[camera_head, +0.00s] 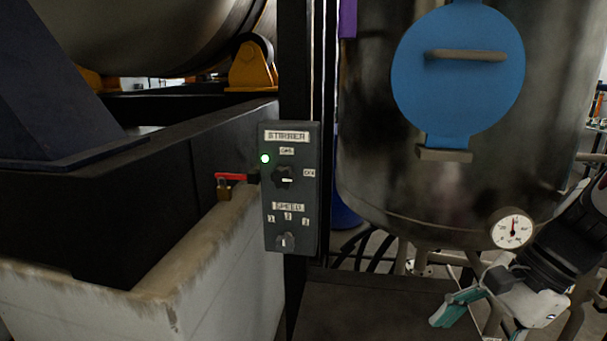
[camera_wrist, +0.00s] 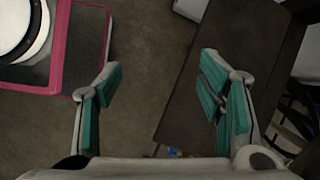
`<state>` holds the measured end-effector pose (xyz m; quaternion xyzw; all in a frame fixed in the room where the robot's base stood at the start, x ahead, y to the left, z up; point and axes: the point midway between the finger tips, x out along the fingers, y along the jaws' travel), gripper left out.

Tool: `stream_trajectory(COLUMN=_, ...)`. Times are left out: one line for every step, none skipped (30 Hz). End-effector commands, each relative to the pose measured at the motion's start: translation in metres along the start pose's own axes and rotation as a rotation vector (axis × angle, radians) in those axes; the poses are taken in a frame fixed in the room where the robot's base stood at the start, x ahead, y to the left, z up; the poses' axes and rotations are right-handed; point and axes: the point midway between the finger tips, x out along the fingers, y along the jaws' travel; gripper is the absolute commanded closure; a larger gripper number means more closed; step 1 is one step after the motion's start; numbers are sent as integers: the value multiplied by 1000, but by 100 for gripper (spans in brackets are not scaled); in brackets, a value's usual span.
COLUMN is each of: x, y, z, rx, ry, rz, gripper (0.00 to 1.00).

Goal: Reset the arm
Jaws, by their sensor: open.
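My gripper (camera_head: 462,302) is at the lower right of the head view, in front of the steel tank's lower part. In the wrist view my gripper (camera_wrist: 160,85) has its two teal-padded fingers wide apart, with nothing between them. It points down over bare floor and the edge of a dark platform. A grey stirrer control box (camera_head: 291,188) is on a dark post, left of my gripper and well apart from it. Its green lamp is lit. It has an upper knob and a lower speed knob.
A steel tank (camera_head: 375,120) with a blue round cover (camera_head: 457,70) and a dial gauge (camera_head: 512,229) stands behind my arm. A dark platform (camera_wrist: 225,70) lies below. A pink-edged base (camera_wrist: 60,80) is at left in the wrist view. A white trough wall (camera_head: 225,265) is at left.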

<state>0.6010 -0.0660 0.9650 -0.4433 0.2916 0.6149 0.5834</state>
Motion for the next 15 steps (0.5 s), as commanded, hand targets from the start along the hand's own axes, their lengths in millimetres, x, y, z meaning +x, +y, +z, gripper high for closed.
stream_trajectory(x=-4, y=0, z=14, rx=-120, ry=55, rz=13, gripper=38)
stream_trajectory(x=-7, y=1, z=20, rx=-189, ry=85, rz=22, gripper=38)
stream_trajectory(x=-10, y=2, z=28, rx=-282, ry=127, rz=34, gripper=38)
stream_trajectory(x=-12, y=3, z=34, rx=-353, ry=157, rz=41, gripper=38)
stream_trajectory(x=-15, y=4, z=40, rx=-423, ry=187, rz=50, gripper=38)
stream_trajectory(x=-19, y=6, z=47, rx=-515, ry=228, rz=59, gripper=38)
stream_trajectory(x=-21, y=7, z=52, rx=-584, ry=259, rz=66, gripper=38)
stream_trajectory(x=-24, y=8, z=58, rx=-653, ry=288, rz=72, gripper=38)
stream_trajectory(x=-28, y=9, z=65, rx=-743, ry=329, rz=79, gripper=38)
stream_trajectory(x=-31, y=10, z=70, rx=-809, ry=358, rz=84, gripper=38)
stream_trajectory(x=-34, y=12, z=74, rx=-870, ry=385, rz=89, gripper=38)
stream_trajectory(x=-38, y=13, z=79, rx=-947, ry=420, rz=94, gripper=38)
stream_trajectory(x=-40, y=13, z=83, rx=-1001, ry=445, rz=96, gripper=38)
stream_trajectory(x=-43, y=14, z=87, rx=-1051, ry=469, rz=99, gripper=38)
stream_trajectory(x=-46, y=15, z=91, rx=-1114, ry=498, rz=102, gripper=38)
